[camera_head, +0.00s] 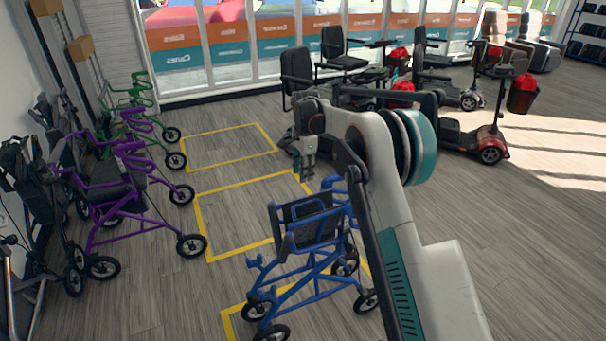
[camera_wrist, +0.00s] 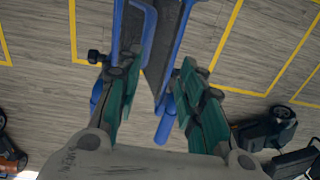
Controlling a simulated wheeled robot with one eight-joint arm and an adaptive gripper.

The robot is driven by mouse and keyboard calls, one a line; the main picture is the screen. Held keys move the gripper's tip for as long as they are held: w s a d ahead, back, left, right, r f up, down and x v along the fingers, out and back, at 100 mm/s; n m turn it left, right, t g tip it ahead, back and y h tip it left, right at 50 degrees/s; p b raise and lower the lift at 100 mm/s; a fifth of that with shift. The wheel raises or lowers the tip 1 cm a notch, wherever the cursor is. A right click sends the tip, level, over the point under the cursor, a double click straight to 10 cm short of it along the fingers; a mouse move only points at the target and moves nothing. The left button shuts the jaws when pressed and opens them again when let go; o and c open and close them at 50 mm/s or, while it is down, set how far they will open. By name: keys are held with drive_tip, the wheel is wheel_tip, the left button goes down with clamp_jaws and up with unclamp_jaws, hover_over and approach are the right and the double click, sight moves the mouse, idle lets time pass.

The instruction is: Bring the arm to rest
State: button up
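My arm reaches out from the lower right in the head view, and my gripper (camera_head: 308,172) hangs at its end, pointing down. It appears just beyond the blue rollator (camera_head: 320,262), which stands on the floor. In the wrist view my gripper's two green fingers (camera_wrist: 158,68) are apart, with nothing clearly held between them. Blue tubes and a dark panel of the rollator (camera_wrist: 150,30) show beyond and between the fingers. I cannot tell how far the fingertips are from the rollator.
Yellow floor boxes (camera_head: 228,147) lie left of my gripper. A purple rollator (camera_head: 118,195) and a green rollator (camera_head: 125,115) stand at the left wall. Mobility scooters, including a red one (camera_head: 470,138), stand at the back right.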

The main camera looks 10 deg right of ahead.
drive_tip(key=s+d+r+n+t, duration=0.2)
drive_tip(key=s+d+r+n, duration=0.1)
drive_tip(key=s+r, duration=0.7)
drive_tip(key=s+d+r+n+t, duration=0.15)
drive_tip(key=s+r+n, duration=0.25)
drive_tip(key=s+r, duration=0.65)
drive_tip(key=s+d+f+n+t, duration=0.1)
drive_tip(key=s+d+f+n, duration=0.1)
drive_tip(key=s, duration=1.2)
drive_tip(key=s+d+f+n+t, duration=0.2)
drive_tip(key=s+n, duration=0.3)
drive_tip(key=s, duration=0.9)
drive_tip(key=shift+s+d+f, duration=0.2)
drive_tip(key=shift+s+f, duration=0.2)
drive_tip(key=shift+f, duration=0.25)
